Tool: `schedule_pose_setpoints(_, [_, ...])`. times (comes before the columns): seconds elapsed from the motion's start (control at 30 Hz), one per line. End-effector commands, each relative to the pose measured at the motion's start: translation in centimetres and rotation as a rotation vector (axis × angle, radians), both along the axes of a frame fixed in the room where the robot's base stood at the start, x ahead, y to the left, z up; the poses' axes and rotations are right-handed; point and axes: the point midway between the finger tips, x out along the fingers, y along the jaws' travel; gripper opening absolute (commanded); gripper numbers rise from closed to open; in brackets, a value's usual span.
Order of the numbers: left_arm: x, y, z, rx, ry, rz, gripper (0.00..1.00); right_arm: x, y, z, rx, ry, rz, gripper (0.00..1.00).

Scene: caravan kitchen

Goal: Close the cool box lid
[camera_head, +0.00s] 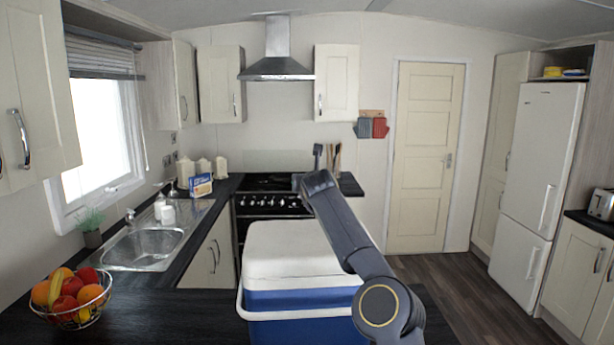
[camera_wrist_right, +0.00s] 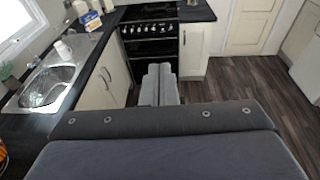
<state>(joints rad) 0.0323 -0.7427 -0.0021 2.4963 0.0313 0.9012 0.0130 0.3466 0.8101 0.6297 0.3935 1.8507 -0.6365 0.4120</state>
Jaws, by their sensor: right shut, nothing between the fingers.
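The cool box (camera_head: 300,328) stands on the dark worktop in the head view, blue with a white carry handle across its front. Its white lid (camera_head: 290,250) lies over the top, and I see no gap on the near side. My right arm crosses the lid's right side and hides part of it. My right gripper (camera_wrist_right: 161,72) shows in the wrist view, its grey fingers together with nothing between them. In the head view its fingers are hidden. The cool box cannot be made out in the wrist view. My left gripper is in neither view.
A wire bowl of fruit (camera_head: 72,300) stands on the worktop at the left, near the sink (camera_head: 145,247). The oven (camera_head: 270,205) is behind the cool box. Open wooden floor (camera_head: 450,280) lies to the right, before the fridge (camera_head: 535,170).

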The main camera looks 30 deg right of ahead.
Motion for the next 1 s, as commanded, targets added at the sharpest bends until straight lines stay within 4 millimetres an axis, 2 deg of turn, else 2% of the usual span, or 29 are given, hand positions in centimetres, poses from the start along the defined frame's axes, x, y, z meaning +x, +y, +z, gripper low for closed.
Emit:
schedule_pose_setpoints(0.3, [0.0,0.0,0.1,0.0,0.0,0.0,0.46,0.3,-1.0,-0.8,0.022,0.04,0.0,0.0])
schedule_pose_setpoints(0.83, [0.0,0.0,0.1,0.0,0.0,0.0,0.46,0.3,-1.1,-1.0,0.023,0.046,0.001,0.0])
schedule_pose_setpoints(1.0, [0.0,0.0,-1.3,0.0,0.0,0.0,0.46,-0.5,-0.7,-1.0,0.023,0.044,0.0,0.0])
